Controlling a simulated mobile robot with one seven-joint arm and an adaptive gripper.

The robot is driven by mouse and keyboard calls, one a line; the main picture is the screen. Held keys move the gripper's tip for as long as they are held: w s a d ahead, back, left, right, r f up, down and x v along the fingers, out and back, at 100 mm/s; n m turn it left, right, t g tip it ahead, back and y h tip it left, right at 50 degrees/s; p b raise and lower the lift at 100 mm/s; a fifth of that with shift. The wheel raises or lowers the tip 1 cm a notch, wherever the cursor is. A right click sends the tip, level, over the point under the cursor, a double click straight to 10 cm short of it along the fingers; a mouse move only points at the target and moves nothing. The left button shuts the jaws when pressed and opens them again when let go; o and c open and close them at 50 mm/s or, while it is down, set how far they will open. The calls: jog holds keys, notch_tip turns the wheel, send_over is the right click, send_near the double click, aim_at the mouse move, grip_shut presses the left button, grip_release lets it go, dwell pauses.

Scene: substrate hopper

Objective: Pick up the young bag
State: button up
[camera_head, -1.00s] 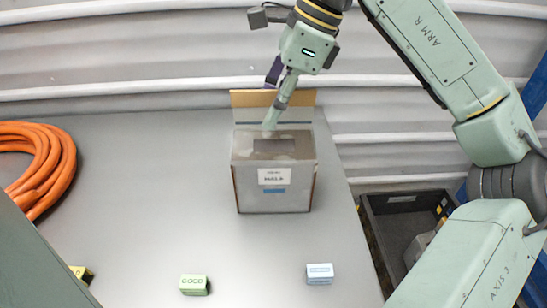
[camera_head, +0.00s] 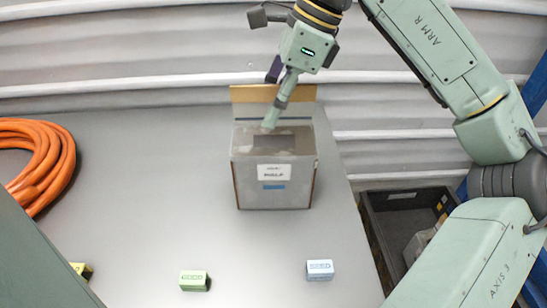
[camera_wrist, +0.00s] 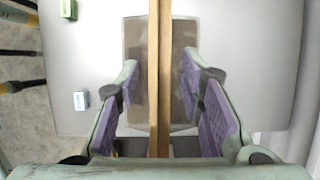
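No bag can be made out in either view. A grey box-like hopper (camera_head: 275,185) with a white label and a blue strip stands on the table, with a dark opening in its top. A tan board (camera_head: 245,95) rises at its back; its edge also shows in the wrist view (camera_wrist: 160,60). My gripper (camera_head: 269,124) reaches down at the top of the hopper, by the board. In the wrist view my gripper (camera_wrist: 163,105) is open, with one purple-padded finger on each side of the board's edge, apart from it. The inside of the hopper is mostly hidden.
A green block (camera_head: 195,281), a blue block (camera_head: 320,270) and a partly hidden yellow block (camera_head: 80,269) lie at the table's front. A coiled orange hose (camera_head: 45,165) lies at left. A dark crate (camera_head: 400,215) stands beyond the right edge. The table's middle left is clear.

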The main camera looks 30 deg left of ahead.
grip_shut()
dwell(0.6)
jog(key=shift+r, duration=0.1)
